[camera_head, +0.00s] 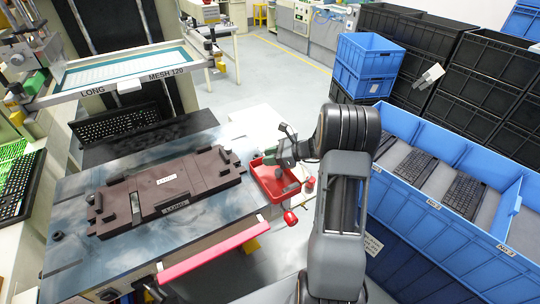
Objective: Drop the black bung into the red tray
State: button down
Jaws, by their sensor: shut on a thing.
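The red tray (262,184) stands at the right end of the blue-grey work table, its inside partly hidden by my arm. Greyish shapes show inside the tray, too small to name.
A dark fixture plate (170,187) lies on the table (75,270) left of the tray. A red bar (213,252) runs along the front edge. A printing screen (125,70) stands behind. A blue crate (440,215) with keyboards is at right.

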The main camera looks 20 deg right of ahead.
jog(key=c, duration=0.7)
grip_release()
jog(key=shift+d+r, duration=0.1)
jog(key=b+v, duration=0.1)
jog(key=v, duration=1.2)
jog(key=shift+s+d+r, duration=0.15)
jog(key=shift+d, duration=0.05)
